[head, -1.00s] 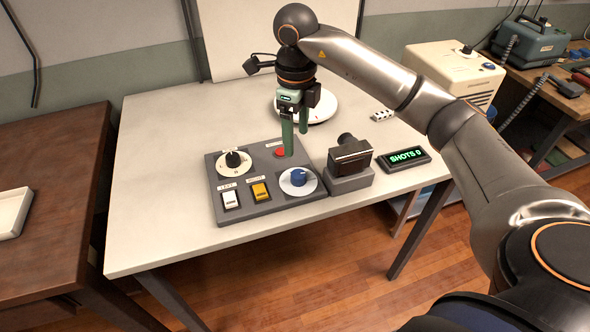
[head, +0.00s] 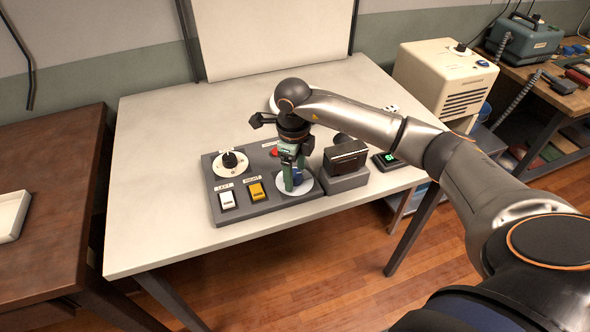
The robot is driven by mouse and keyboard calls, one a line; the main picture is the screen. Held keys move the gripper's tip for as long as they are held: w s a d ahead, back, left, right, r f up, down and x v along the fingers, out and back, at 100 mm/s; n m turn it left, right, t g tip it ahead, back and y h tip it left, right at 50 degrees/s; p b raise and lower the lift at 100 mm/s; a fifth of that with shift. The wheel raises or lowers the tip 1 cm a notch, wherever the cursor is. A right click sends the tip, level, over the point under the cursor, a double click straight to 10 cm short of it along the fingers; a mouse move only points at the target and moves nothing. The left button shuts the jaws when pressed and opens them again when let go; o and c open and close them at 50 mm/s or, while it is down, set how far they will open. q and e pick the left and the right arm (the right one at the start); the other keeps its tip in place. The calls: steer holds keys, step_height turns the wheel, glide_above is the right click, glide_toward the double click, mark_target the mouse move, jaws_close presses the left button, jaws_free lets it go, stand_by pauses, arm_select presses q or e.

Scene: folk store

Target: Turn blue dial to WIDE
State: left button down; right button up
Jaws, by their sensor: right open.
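The blue dial (head: 298,175) sits on a white disc (head: 284,192) at the front right of the grey control panel (head: 262,206). My right gripper (head: 293,182) is over it, pointing down, with its green fingers apart. One finger is in front of the dial and hides much of it. I cannot tell whether the fingers touch it. The dial's markings are too small or hidden to read. My left gripper is not in view.
The panel also holds a black knob (head: 229,160), a white switch (head: 227,200), a yellow switch (head: 256,190) and a red button (head: 274,153). A small camera (head: 346,158) stands close on the right, beside a display (head: 386,161). The table's left side is clear.

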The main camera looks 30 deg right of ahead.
jaws_close()
stand_by(0.6)
